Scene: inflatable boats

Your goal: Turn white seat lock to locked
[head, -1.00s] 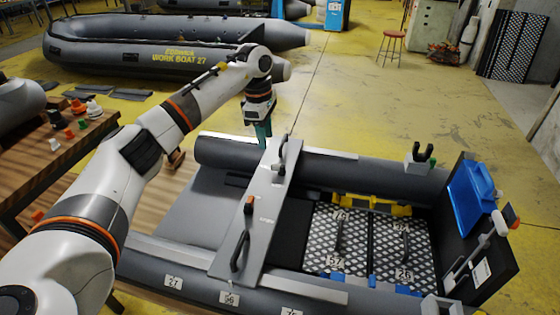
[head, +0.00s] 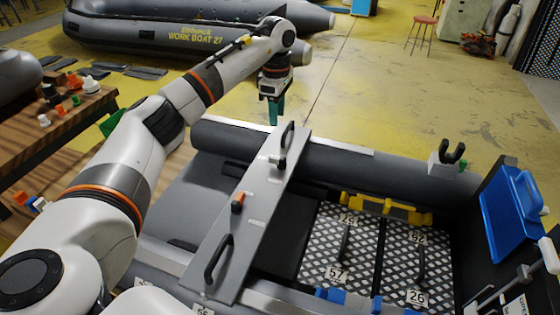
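The grey seat board (head: 222,245) lies across the small grey boat (head: 235,140). It has a black handle near each end. A small lock with a pale part and a dark knob (head: 277,163) sits on the board near its far end, and an orange lock (head: 237,203) sits nearer its middle. The lock's exact turn is too small to tell. My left gripper (head: 275,110), with teal fingers pointing down, hangs near the boat's far tube, beyond the far handle (head: 288,133). It looks empty and apart from the locks; its finger gap cannot be seen. My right gripper is not in view.
Checkered floor panels (head: 328,235) with handles lie right of the seat. A blue case (head: 512,215) stands at the boat's right end. A wooden table (head: 50,135) with small parts is at left. A larger boat (head: 170,35) lies behind; yellow floor between is clear.

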